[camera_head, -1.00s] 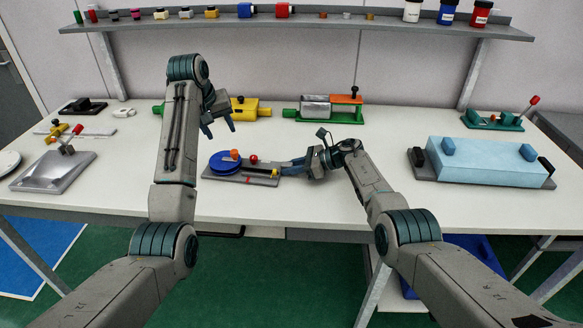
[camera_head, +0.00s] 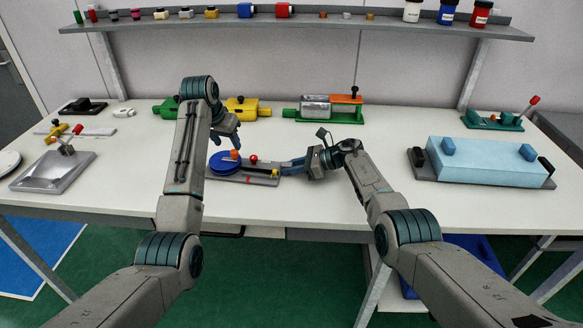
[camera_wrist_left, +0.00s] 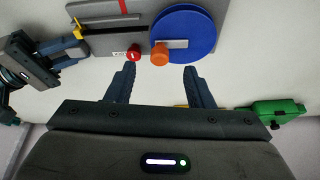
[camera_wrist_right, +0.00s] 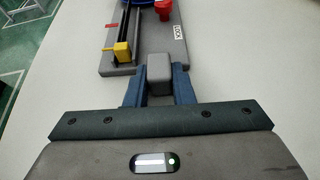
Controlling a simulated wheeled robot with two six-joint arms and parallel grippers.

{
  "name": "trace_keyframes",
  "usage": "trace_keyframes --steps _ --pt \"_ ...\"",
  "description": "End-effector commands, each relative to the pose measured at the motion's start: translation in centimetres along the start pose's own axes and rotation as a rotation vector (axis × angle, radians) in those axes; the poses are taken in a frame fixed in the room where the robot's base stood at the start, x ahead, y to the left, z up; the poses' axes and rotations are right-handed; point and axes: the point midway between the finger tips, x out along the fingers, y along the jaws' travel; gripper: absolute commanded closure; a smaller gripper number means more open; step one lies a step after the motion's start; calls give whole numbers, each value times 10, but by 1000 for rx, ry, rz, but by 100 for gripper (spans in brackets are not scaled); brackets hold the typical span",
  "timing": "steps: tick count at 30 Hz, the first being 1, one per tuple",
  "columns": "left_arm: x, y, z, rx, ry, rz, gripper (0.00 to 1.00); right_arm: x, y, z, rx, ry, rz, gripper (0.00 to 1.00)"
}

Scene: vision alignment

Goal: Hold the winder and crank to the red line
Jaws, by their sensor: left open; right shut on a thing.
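The winder has a grey base (camera_head: 258,181), a blue disc (camera_head: 224,163) with an orange crank knob (camera_wrist_left: 159,55), a red knob (camera_wrist_right: 163,9) beside a LOCK label, and a yellow slider (camera_wrist_right: 122,49) in a dark slot. A red line (camera_wrist_left: 123,6) marks the base partway along the slot; the slider is at the end away from the disc. My right gripper (camera_wrist_right: 159,84) is shut on the grey block (camera_wrist_right: 159,72) at the base's right end. My left gripper (camera_head: 231,140) is open and empty, above and behind the disc. In its wrist view (camera_wrist_left: 160,74) the orange knob lies just beyond its fingertips.
Behind are a green device (camera_head: 165,108), a yellow device (camera_head: 246,108) and a green-based device with an orange arm (camera_head: 330,110). A light blue block (camera_head: 485,163) stands at right, a grey plate (camera_head: 50,173) at left. The table between winder and blue block is mostly clear.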

Motion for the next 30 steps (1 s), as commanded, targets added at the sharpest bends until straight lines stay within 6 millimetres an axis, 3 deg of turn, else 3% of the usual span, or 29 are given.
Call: trace_keyframes --steps 6,12,26,30 --pt "33 0 1 0 -3 1 52 0 0 0 0 0 -1 100" --pt "53 0 0 -1 -2 0 52 0 0 0 0 0 -1 100" --pt "62 0 0 -1 0 0 52 0 0 0 0 0 -1 100" --pt "62 0 0 -1 0 0 80 0 0 0 0 0 -1 100"
